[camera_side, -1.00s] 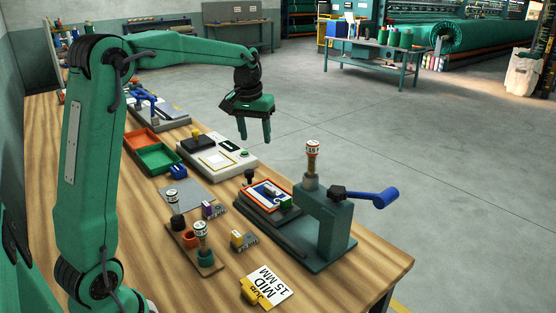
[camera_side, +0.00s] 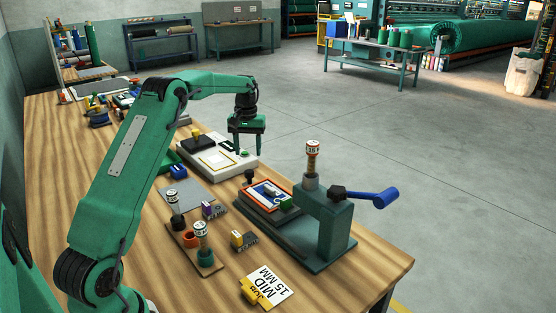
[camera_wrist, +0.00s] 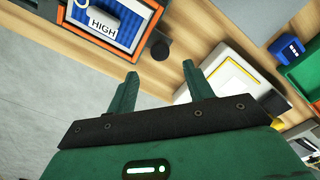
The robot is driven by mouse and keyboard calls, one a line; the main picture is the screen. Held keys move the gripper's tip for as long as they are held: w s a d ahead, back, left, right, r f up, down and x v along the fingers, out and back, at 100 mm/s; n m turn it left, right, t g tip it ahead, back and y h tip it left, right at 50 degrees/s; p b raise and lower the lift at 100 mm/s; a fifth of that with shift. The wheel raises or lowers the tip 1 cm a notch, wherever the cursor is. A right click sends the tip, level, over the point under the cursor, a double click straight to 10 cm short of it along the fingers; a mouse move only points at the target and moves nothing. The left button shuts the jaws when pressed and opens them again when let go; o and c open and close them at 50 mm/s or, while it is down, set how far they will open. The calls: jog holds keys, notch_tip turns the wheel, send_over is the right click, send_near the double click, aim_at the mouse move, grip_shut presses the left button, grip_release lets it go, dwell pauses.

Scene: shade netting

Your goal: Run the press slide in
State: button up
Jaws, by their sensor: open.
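The green press (camera_side: 325,225) stands at the table's right edge, with a blue-handled lever (camera_side: 372,196) on its right. Its slide (camera_side: 262,222) sticks out to the left, carrying an orange-framed blue plate (camera_side: 252,194). A black knob (camera_side: 249,176) stands at the slide's outer end; it also shows in the wrist view (camera_wrist: 160,49). There the plate (camera_wrist: 131,35) bears a tag (camera_wrist: 104,24) reading HIGH. My gripper (camera_side: 246,152) is open and empty, above and beyond the knob; in the wrist view its fingers (camera_wrist: 160,80) are apart, near the knob, touching nothing visible.
A wooden stand (camera_side: 192,245) with stamps, small coloured blocks (camera_side: 238,240) and a card (camera_side: 270,287) reading MID 15 MM lie before the press. A green tray (camera_wrist: 303,72) is at the wrist view's right.

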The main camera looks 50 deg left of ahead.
aim_at(249, 171)
jog(key=shift+f, duration=3.85)
grip_shut()
